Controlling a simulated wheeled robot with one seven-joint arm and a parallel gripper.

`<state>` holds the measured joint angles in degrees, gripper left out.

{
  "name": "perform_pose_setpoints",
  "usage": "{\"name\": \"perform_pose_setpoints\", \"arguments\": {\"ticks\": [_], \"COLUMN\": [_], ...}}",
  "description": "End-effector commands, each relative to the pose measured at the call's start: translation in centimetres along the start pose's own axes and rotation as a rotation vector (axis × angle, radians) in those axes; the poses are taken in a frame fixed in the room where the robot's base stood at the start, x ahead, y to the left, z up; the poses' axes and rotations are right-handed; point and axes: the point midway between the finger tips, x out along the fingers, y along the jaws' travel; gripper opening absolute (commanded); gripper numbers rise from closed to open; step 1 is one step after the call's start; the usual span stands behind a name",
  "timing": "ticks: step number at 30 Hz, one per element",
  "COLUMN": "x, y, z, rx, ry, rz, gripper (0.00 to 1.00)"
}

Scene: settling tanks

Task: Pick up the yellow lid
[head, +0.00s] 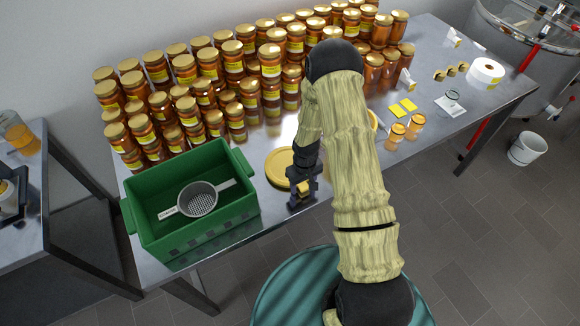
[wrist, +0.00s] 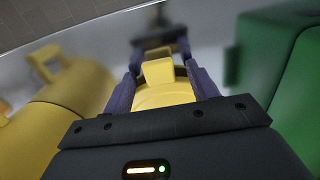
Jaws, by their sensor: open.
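A round yellow lid (head: 279,166) lies on the metal table just right of the green crate, partly hidden by my arm. My gripper (head: 301,196) is low over the table at the lid's near right side. In the wrist view, my gripper (wrist: 160,72) is open, with a dark finger on each side of a raised yellow tab on a yellow lid (wrist: 165,97). I cannot tell whether the fingers touch the tab. A second yellow piece with a raised tab (wrist: 72,90) is blurred at the left of the wrist view.
The green crate (head: 158,238) holds a metal strainer (head: 198,199) and stands close by the gripper; it also shows in the wrist view (wrist: 298,75). Rows of honey jars (head: 205,92) fill the back. Small jars (head: 397,132) and yellow cards (head: 402,108) lie right of my arm.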

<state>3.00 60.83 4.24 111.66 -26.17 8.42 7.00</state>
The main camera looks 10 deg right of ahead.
Motion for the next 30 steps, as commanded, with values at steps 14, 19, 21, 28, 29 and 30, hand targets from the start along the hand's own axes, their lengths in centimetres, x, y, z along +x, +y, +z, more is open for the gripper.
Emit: {"name": "perform_pose_setpoints", "arguments": {"ticks": [14,19,21,28,29,30], "x": [0.0,-0.2,-0.5,-2.9,-3.4,-4.1], "y": [0.0,0.0,-0.1,0.0,0.0,-0.1], "z": [0.0,-0.1,-0.1,-0.1,-0.2,-0.1], "rx": [0.0,-0.001,-0.002,-0.001,-0.001,-0.001], "ry": [0.0,0.001,0.002,0.004,0.005,0.004], "rz": [0.0,0.0,0.0,0.001,0.001,0.001], "gripper": [0.1,0.1,0.1,0.1,0.1,0.1]}}
